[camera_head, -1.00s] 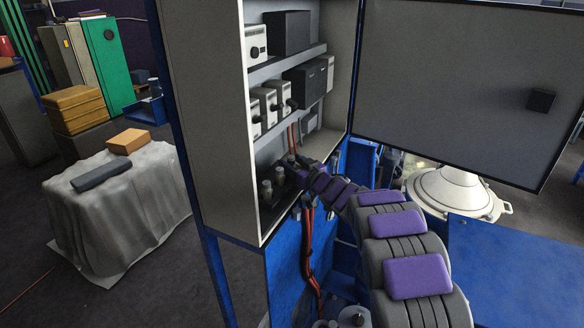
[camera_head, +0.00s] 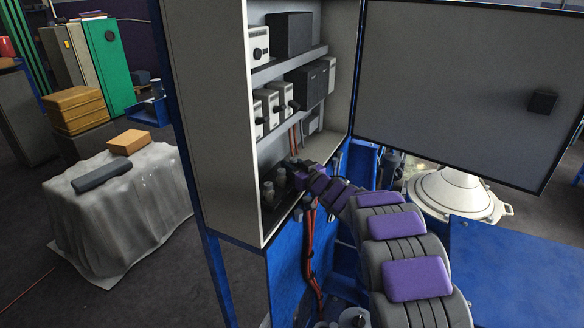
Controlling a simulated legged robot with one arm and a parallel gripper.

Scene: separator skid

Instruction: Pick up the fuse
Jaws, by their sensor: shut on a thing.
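My gripper (camera_head: 289,165) is inside the lower part of the open grey cabinet (camera_head: 205,120), at the end of my purple-and-grey arm. It is small and dark in this view, and its fingers are hard to make out. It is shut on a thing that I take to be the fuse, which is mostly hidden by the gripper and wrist. Two small grey cylinders, fuse-like, stand on the cabinet floor to the left of and below the gripper: one in front (camera_head: 268,193) and one behind (camera_head: 281,180).
Shelves with grey and black devices (camera_head: 291,34) are above my gripper. The cabinet door (camera_head: 450,90) stands open at the right. Orange cables (camera_head: 310,245) hang below the cabinet. A cloth-covered table (camera_head: 120,205) with a dark block and an orange box stands at the left.

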